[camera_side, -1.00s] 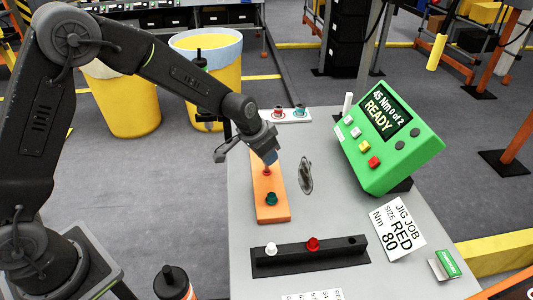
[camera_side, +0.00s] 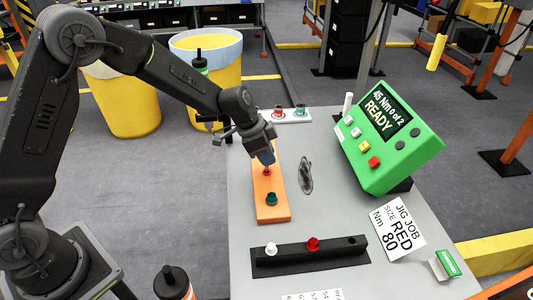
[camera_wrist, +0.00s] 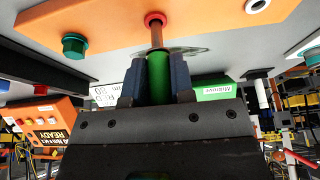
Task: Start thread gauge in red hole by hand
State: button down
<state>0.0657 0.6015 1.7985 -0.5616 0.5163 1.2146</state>
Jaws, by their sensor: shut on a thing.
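My gripper (camera_side: 266,157) is shut on the green handle of the thread gauge. In the wrist view the handle (camera_wrist: 159,70) stands between the two blue-grey fingers (camera_wrist: 157,80), with a metal shaft reaching from it to the red hole (camera_wrist: 155,19). The shaft's end meets the red ring; how deep it sits cannot be told. The red-ringed hole (camera_side: 267,170) is in the orange plate (camera_side: 268,212). A teal bolt (camera_side: 271,199) stands in the same plate, nearer the front. In the side view the fingers mostly hide the gauge.
A green torque controller (camera_side: 400,150) reads "45 Nm 0 of 2 READY" at the right. A black rack (camera_side: 290,262) with white and red pieces lies in front. A dark oval thing (camera_side: 305,175) is right of the plate. A job card (camera_side: 398,227) lies at the right.

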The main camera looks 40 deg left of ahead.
jog(key=m+g, duration=0.1)
jog(key=m, duration=0.2)
jog(key=shift+f+h, duration=0.15)
jog(key=shift+h, duration=0.15)
jog(key=c, duration=0.9)
grip_release()
jog(key=shift+r, duration=2.75)
jog(key=s+a+r+n, duration=0.2)
jog(key=s+r+n, duration=0.1)
jog(key=s+r, duration=0.45)
jog(key=s+a+r+n+t+y, duration=0.1)
jog(key=s+n, duration=0.3)
jog(key=s, duration=0.7)
jog(key=s+a+r+n+t+y, duration=0.2)
jog(key=s+a+r+n+y, duration=0.1)
jog(key=s, duration=0.8)
jog(key=shift+s+a+r+n, duration=0.15)
jog(key=shift+a+r+n, duration=0.55)
jog(key=shift+n, duration=0.5)
jog(key=shift+d, duration=0.15)
